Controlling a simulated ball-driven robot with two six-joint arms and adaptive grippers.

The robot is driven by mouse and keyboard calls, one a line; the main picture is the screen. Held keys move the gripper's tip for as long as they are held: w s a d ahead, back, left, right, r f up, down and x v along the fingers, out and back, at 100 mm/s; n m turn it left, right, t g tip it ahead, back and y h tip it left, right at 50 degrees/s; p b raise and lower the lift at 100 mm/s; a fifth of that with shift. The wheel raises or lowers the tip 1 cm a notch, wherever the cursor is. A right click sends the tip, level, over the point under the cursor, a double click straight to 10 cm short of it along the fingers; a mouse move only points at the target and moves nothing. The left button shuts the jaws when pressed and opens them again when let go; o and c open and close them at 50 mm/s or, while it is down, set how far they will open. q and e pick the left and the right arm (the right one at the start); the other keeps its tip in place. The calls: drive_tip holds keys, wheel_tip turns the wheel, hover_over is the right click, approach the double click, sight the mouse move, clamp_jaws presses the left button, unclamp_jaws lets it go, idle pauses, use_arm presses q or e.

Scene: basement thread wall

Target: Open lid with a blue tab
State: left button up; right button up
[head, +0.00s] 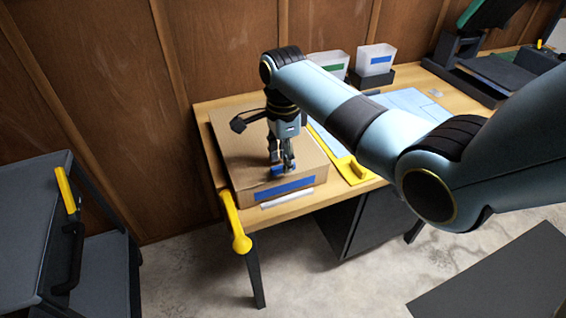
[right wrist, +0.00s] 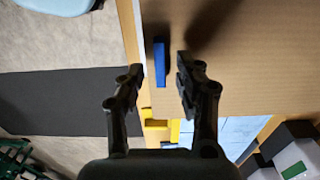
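A brown cardboard box (head: 235,153) with a flat lid lies on the wooden table. A small blue tab (head: 277,171) stands at the lid's front edge. My right gripper (head: 282,161) points down over that edge, right at the tab. In the right wrist view the blue tab (right wrist: 160,64) shows between my two spread fingertips, with a gap on each side. The gripper is open and holds nothing. The lid (right wrist: 250,55) looks closed and flat. My left gripper is not in view.
A blue label (head: 285,189) is on the box's front. A yellow tool (head: 352,170) and a light blue sheet (head: 410,101) lie right of the box. Two white bins (head: 375,60) stand behind. A yellow-handled object (head: 236,225) hangs at the table's front left corner.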

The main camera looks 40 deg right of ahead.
drive_tip(key=shift+f, duration=1)
drive_tip(key=shift+c, duration=0.4)
clamp_jaws()
